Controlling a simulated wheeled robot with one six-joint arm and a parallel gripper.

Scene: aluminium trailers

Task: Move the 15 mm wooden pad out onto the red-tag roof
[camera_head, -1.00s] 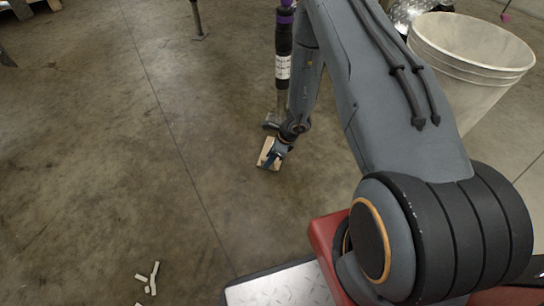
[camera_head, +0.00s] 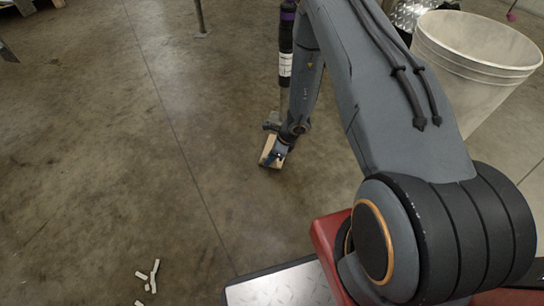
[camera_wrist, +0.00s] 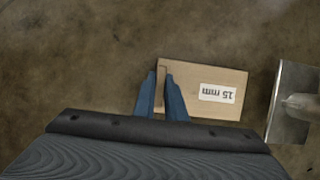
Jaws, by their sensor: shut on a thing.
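The wooden pad (camera_wrist: 200,75) is a flat tan block with a white "15 mm" label that reads upside down in the wrist view. My gripper (camera_wrist: 163,80) is shut on the pad near its left end, with the blue fingers over its near edge. In the head view the pad (camera_head: 267,150) shows at the end of my arm, low by the concrete floor, partly covered by my gripper (camera_head: 279,153). I cannot tell whether it touches the floor. No red-tag roof can be made out in these views.
A metal foot plate (camera_wrist: 288,110) with a post lies just right of the pad. In the head view a dark post with a purple band (camera_head: 286,45) stands behind my gripper. A white bucket (camera_head: 470,60) is at right. White pieces (camera_head: 148,275) lie on open floor.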

